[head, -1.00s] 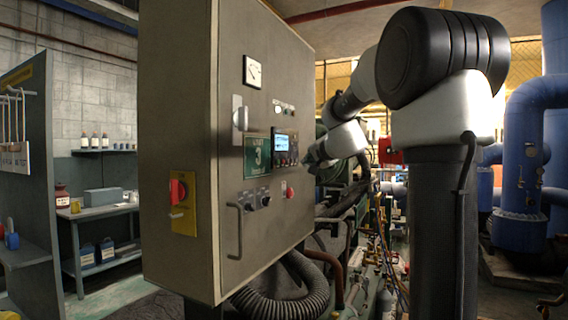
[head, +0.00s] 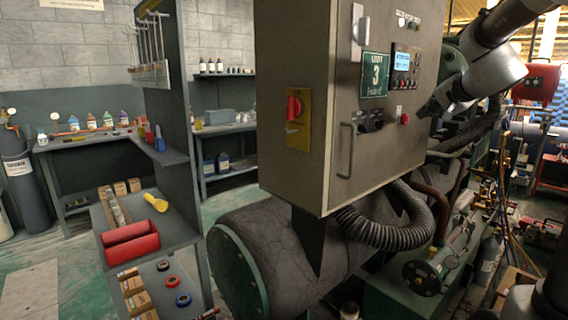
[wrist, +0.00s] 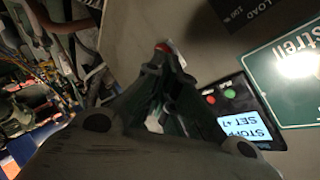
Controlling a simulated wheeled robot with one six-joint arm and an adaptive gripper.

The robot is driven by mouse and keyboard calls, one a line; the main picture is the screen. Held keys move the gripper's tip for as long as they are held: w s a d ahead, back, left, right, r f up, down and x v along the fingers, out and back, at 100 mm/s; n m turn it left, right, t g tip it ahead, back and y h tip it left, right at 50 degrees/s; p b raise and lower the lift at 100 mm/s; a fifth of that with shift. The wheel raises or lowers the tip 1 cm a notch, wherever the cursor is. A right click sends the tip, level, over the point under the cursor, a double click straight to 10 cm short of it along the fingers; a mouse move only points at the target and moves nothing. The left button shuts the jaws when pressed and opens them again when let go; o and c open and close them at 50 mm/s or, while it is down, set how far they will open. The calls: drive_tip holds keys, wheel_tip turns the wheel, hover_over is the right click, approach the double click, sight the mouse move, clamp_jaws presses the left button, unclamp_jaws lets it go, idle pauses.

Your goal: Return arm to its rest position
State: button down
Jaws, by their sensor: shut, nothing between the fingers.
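My gripper (head: 428,106) is at the right of the head view, close to the front of the grey control cabinet (head: 300,150). In the wrist view my gripper (wrist: 165,68) has its fingers drawn together with nothing held. A red button (head: 404,118) on the cabinet front lies near the fingertips. It also shows just beyond them in the wrist view (wrist: 162,47). The controller panel (head: 405,66) has a lit blue display, which reads upside down in the wrist view (wrist: 243,128), beside small red and green buttons. My arm extends out of the upper right.
A green unit 3 sign (head: 374,75), a door handle (head: 346,150) and a red-and-yellow switch (head: 296,118) are on the cabinet. A ribbed hose (head: 385,230) and green machinery (head: 440,280) lie below. Shelves with a red bin (head: 131,243) stand left, beside open floor.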

drive_tip(key=s+a+f+n+g, duration=0.2)
drive_tip(key=s+f, duration=0.3)
drive_tip(key=s, duration=0.7)
drive_tip(key=s+a+f+n+g, duration=0.3)
drive_tip(key=s+f+n, duration=0.1)
drive_tip(key=s, duration=0.7)
drive_tip(key=s+a+f+n+g, duration=0.3)
drive_tip(key=s+f+n, duration=0.1)
drive_tip(key=s, duration=0.8)
drive_tip(key=shift+s+a+f+h, duration=0.3)
drive_tip(key=shift+s+f+h, duration=0.1)
drive_tip(key=shift+f, duration=0.5)
